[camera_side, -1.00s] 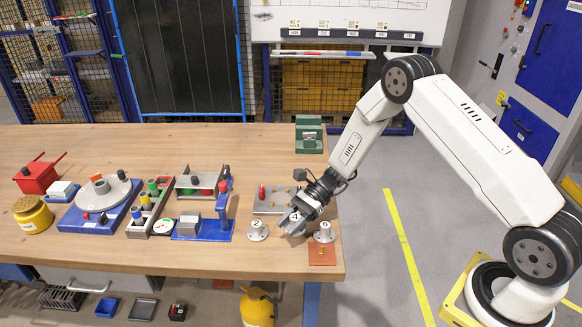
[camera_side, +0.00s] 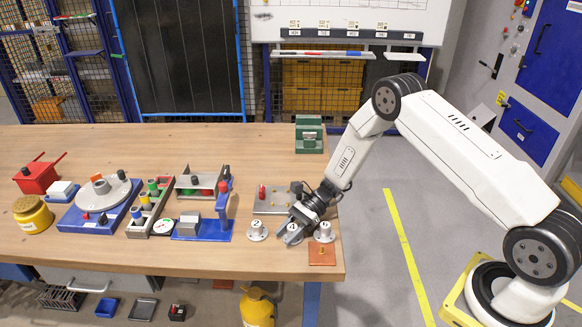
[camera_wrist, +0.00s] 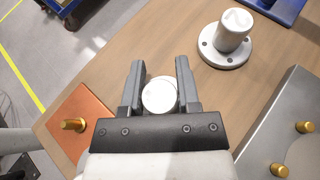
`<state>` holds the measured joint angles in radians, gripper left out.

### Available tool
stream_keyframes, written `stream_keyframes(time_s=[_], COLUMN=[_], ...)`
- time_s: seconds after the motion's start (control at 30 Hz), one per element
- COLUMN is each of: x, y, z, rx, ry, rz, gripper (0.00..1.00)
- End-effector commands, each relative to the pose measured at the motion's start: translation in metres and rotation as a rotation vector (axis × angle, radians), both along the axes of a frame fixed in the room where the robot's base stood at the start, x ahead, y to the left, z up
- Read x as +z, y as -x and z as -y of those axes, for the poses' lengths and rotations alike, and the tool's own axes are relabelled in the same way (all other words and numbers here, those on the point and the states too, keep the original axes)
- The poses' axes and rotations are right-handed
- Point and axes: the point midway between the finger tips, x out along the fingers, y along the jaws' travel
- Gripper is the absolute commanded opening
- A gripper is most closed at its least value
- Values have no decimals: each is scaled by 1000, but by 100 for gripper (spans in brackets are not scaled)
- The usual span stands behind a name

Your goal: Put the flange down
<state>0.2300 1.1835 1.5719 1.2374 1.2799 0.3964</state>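My gripper (camera_side: 289,231) points down at the front right of the wooden table, its fingers on either side of a pale flange (camera_side: 293,236). In the wrist view, the round white top of this flange (camera_wrist: 160,95) sits between the two fingertips (camera_wrist: 160,82), with no clear gap on either side. The flange is down at about table level; its base is mostly hidden, so contact with the table cannot be confirmed. A flange marked 2 (camera_side: 257,232) stands upright to its left, also in the wrist view (camera_wrist: 232,36). A flange marked 1 (camera_side: 324,232) stands to its right.
An orange plate with a brass pin (camera_side: 322,254) lies near the table's front right corner. A grey plate with brass pins (camera_side: 270,200) lies behind the flanges. A blue fixture (camera_side: 205,228) stands to the left. Bare wood surrounds the held flange's front.

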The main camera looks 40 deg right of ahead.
Motion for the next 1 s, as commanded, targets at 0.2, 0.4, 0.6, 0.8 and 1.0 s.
stream_keyframes(time_s=[0.2,0.4,0.6,0.8,1.0], x=[0,0,3,11,23], y=[0,0,0,0,-1], z=[0,0,7,26,55], rx=[0,0,-1,-2,-3], ry=[0,0,0,-1,0], rz=[0,0,1,1,3], gripper=[74,74,74,74,74])
